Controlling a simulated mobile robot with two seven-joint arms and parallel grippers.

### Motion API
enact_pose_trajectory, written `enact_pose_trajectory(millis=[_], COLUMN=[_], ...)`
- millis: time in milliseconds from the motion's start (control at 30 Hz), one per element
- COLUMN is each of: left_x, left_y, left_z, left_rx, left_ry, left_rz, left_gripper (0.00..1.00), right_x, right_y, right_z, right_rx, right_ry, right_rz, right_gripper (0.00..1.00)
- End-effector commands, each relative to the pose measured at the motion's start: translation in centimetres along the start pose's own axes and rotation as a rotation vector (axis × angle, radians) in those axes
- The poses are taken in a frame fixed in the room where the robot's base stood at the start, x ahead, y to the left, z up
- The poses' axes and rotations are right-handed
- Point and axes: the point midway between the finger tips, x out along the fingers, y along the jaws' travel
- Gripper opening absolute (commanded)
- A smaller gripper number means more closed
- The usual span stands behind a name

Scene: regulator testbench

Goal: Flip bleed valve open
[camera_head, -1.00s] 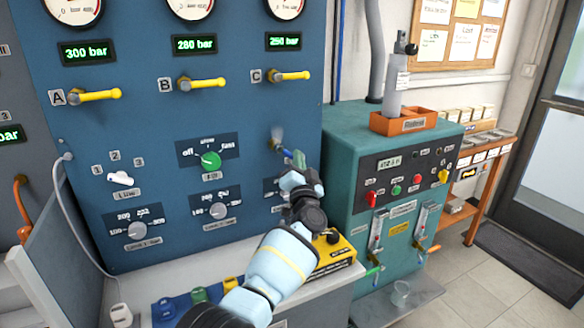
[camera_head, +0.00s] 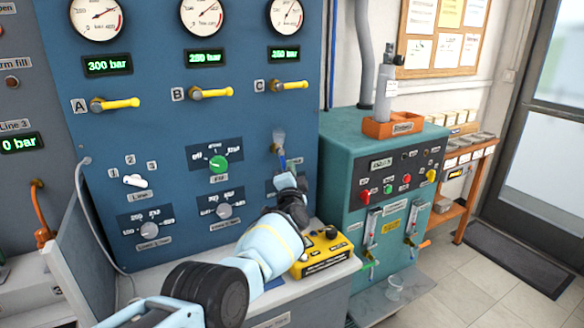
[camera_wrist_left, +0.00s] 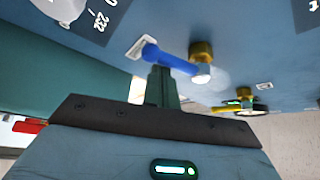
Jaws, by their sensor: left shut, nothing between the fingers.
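The bleed valve is a small brass fitting (camera_head: 277,149) with a blue lever (camera_head: 283,161), low on the right side of the blue panel. A whitish haze hangs just above it. In the left wrist view the brass body (camera_wrist_left: 202,51) and the blue lever (camera_wrist_left: 168,60) show close up, with a pale haze beside them. My left gripper (camera_head: 286,179) is just below the valve in the head view. Its shut fingers (camera_wrist_left: 161,84) are at the lever in the left wrist view; I cannot tell whether they touch it. My right gripper is not in view.
A yellow box (camera_head: 322,255) stands on the bench below the valve. The teal machine (camera_head: 345,150) stands close to the right. Knobs, including a green one (camera_head: 219,164), and yellow handles (camera_head: 211,93) stick out of the panel.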

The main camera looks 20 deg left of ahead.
Motion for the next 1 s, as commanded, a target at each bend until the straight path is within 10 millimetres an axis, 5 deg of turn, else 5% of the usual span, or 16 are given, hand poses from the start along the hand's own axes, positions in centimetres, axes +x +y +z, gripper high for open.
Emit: enact_pose_trajectory(millis=[1000], left_x=[-0.27], left_y=[0.04], left_z=[0.65], left_rx=[-0.001], left_ry=[-0.003], left_rz=[0.0], left_gripper=[0.0], right_x=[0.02], right_y=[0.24], right_z=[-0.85], right_rx=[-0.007], right_ry=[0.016], right_rz=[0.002], right_gripper=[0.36])
